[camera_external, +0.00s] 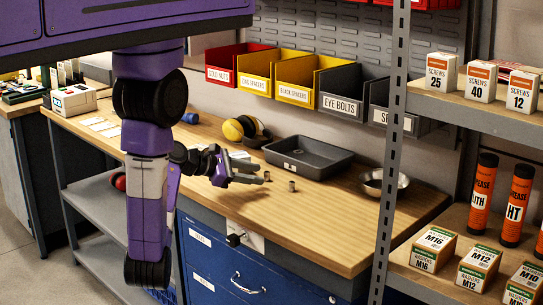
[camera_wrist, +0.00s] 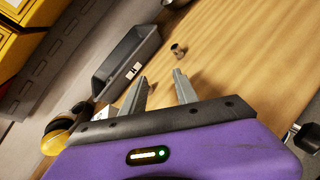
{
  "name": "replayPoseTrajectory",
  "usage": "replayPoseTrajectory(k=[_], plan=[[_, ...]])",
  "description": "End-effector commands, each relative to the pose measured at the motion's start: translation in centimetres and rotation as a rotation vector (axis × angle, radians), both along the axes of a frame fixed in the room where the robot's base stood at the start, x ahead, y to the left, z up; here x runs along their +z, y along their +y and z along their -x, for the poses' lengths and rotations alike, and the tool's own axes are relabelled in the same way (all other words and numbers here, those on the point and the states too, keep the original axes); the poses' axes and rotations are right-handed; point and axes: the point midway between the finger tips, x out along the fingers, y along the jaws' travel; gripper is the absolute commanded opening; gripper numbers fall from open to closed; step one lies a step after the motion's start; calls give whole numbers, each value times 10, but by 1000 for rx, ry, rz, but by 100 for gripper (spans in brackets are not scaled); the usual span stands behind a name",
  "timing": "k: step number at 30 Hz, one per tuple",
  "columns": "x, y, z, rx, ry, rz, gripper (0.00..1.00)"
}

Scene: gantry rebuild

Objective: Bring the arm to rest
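My purple arm hangs from the gantry at the left of the external view, bent so that my gripper (camera_external: 262,178) points right over the wooden workbench (camera_external: 335,218). In the wrist view, my gripper (camera_wrist: 160,92) shows two grey fingers spread apart with nothing between them. A small metal nut or spacer (camera_external: 291,186) stands on the bench just beyond the fingertips; it also shows in the wrist view (camera_wrist: 179,52).
A dark grey tray (camera_external: 292,170) and a metal bowl (camera_external: 372,188) stand on the bench. Yellow ear defenders (camera_external: 233,130) lie at the back. Labelled bins (camera_external: 342,100) hang on the wall. A shelf post (camera_external: 391,170) rises at the right. The bench's front right is clear.

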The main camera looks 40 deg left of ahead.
Motion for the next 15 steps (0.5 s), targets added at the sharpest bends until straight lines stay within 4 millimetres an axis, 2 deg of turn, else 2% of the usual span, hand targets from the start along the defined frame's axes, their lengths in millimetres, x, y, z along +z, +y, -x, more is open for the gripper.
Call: replayPoseTrajectory(k=[8, 11, 15], plan=[[-5, 23, 26, 76, -164, -605, 36], [-1, 31, 40, 79, -194, -844, 36], [6, 37, 69, 43, -218, -1245, 36]])
